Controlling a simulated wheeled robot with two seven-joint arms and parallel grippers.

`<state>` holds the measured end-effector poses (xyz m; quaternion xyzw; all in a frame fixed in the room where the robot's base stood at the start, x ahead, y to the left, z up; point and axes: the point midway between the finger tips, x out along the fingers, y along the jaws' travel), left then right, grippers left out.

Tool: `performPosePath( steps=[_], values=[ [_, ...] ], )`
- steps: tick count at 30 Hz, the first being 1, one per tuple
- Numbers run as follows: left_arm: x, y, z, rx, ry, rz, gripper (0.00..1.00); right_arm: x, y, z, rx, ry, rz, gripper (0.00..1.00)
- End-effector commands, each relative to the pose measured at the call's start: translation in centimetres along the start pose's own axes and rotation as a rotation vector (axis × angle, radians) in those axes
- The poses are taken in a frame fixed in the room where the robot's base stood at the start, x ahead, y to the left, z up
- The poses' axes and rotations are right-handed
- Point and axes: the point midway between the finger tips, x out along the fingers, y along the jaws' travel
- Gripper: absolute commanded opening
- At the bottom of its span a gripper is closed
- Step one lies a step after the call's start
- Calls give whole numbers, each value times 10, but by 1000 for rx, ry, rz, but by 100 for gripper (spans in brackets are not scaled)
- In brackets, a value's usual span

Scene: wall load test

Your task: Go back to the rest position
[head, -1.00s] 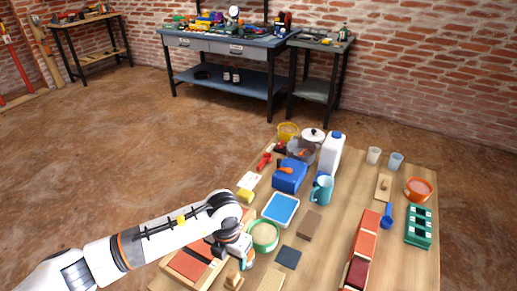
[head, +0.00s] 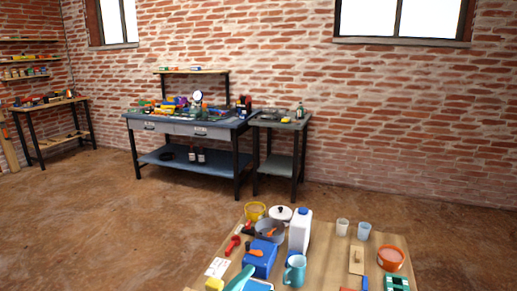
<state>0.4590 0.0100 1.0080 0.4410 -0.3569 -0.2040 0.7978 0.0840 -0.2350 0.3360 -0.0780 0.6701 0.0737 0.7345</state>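Neither of my grippers nor my arms shows in the head view now. The wooden table (head: 325,268) lies at the bottom right, cut off by the lower edge of the picture. On it stand a white jug with a blue cap (head: 300,231), a blue box (head: 260,258), a teal mug (head: 294,270) and a grey pot (head: 270,230). A teal curved thing (head: 240,278) shows at the lower edge beside the blue box. The near part of the table is out of view.
A blue workbench (head: 190,128) loaded with tools and a smaller side table (head: 280,122) stand against the brick wall. Another bench (head: 48,104) stands at the far left. The brown floor (head: 120,225) between is clear. Cups (head: 342,227) and an orange bowl (head: 390,258) sit at the table's right.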

Motion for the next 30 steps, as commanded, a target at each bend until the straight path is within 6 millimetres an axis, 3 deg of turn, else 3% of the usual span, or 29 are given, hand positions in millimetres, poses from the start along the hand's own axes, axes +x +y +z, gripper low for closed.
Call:
performPosePath(
  steps=[3, 5, 9, 12, 18, 21, 29, 30],
  values=[
    [-30, 17, -49, -178, 305, 102, 61, 0, 0, 0, 0, 0, 0, 94],
    [-52, 18, -74, -264, 462, 130, 61, 0, 0, 0, 0, 0, 0, 94],
    [-116, 1, -118, -463, 828, 138, 61, 0, 0, 0, 0, 0, 0, 94],
    [-170, -23, -132, -605, 1081, 93, 61, 0, 0, 0, 0, 0, 0, 94],
    [-264, -71, -118, -842, 1472, -76, 61, 0, 0, 0, 0, 0, 0, 94],
    [-296, -87, -101, -926, 1598, -167, 61, 0, 0, 0, 0, 0, 0, 94],
    [-358, -111, -46, -1102, 1831, -411, 61, 0, 0, 0, 0, 0, 0, 94],
    [-358, -122, -55, -1096, 1830, -411, 61, -1, 0, 0, 0, -1, 0, 94]
  ],
)
